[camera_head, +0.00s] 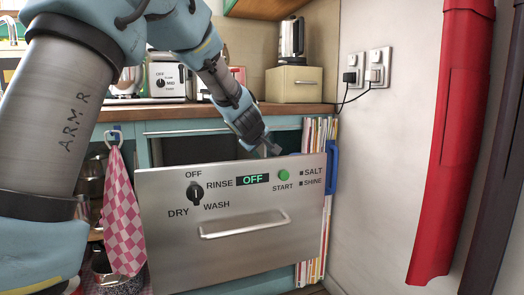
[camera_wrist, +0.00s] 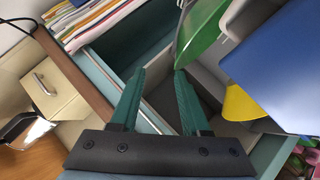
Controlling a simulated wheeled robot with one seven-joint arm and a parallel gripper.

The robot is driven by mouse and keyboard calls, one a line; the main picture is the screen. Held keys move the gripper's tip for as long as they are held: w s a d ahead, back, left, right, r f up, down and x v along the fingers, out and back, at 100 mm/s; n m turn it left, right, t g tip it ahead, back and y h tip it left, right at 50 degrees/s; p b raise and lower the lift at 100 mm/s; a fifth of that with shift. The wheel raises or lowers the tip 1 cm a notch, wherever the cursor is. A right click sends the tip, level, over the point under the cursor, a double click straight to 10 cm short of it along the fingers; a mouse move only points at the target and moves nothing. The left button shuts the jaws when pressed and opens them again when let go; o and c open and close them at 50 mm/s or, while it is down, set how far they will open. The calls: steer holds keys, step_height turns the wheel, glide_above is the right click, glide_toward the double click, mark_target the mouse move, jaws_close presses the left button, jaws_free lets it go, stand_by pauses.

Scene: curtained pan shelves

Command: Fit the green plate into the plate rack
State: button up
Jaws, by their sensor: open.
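My gripper (camera_head: 272,150) reaches down over the top edge of the tilted-open dishwasher door, near its right side. In the wrist view its two teal fingers (camera_wrist: 160,72) are open with nothing between them. The green plate (camera_wrist: 203,30) stands on edge at the top of the wrist view, just beyond the right fingertip; I cannot tell whether they touch. In the head view the plate is hidden. I cannot clearly make out the plate rack in either view.
The dishwasher door (camera_head: 232,225) has a dial, display and handle. Coloured upright files (camera_head: 312,140) stand at its right, against the wall. A yellow item (camera_wrist: 245,103) and a large blue surface (camera_wrist: 280,65) are close to the right finger. A checked towel (camera_head: 124,215) hangs left.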

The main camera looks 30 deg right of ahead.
steer(key=shift+s+a+f, duration=0.1)
steer(key=shift+s+f, duration=0.05)
steer(key=p+v, duration=0.2)
steer(key=v, duration=0.8)
steer(key=shift+r+p, duration=0.3)
steer(key=shift+p, duration=0.05)
steer(key=shift+s+a, duration=0.1)
steer(key=shift+s, duration=0.05)
